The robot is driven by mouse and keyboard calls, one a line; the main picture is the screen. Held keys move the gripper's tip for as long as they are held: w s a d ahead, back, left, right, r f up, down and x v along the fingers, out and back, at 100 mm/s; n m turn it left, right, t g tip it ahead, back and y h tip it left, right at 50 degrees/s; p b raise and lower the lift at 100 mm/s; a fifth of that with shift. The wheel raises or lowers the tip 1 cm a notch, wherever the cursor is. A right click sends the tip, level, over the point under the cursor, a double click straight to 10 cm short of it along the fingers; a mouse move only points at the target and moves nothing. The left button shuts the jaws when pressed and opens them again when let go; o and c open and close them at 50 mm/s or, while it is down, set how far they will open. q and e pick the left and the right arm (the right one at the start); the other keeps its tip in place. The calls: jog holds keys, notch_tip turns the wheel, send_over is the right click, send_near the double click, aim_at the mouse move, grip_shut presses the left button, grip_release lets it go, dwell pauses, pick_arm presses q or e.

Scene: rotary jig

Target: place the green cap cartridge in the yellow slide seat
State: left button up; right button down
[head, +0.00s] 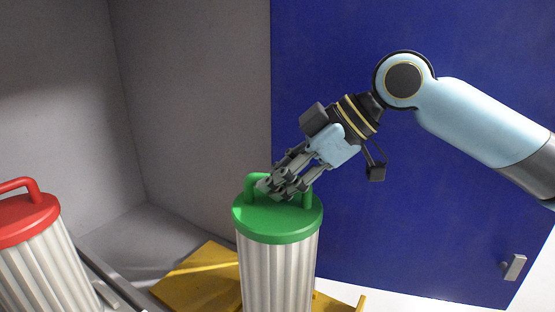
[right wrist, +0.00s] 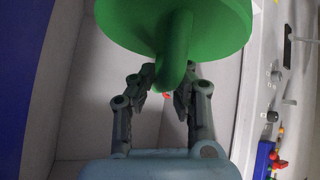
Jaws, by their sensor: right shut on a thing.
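The green cap cartridge (head: 278,265) stands roughly upright in the middle of the head view, with a white ribbed body and a green cap with a loop handle. My right gripper (head: 278,186) is shut on the handle from above. The right wrist view shows the green cap (right wrist: 220,25) and its handle between the right gripper's fingers (right wrist: 165,100). A yellow slide seat (head: 205,270) lies behind and below the cartridge, partly hidden by it. Whether the cartridge touches the seat cannot be told. My left gripper is out of view.
A red cap cartridge (head: 25,220) stands at the left of the head view. Grey rails (head: 105,280) run beside the yellow piece. Grey walls (head: 190,90) enclose the left and back. A blue door (head: 460,215) with a handle stands behind my right arm.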

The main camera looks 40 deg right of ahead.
jog(key=shift+a, duration=0.1)
jog(key=c, duration=1.4)
grip_release()
jog(key=shift+f, duration=0.1)
jog(key=shift+p+v, duration=0.5)
jog(key=shift+v, duration=1.45)
jog(key=shift+s+d+r+p, duration=0.3)
jog(key=shift+d+r+p, duration=0.1)
jog(key=shift+r, duration=0.1)
jog(key=p+v, duration=0.7)
jog(key=p, duration=0.6)
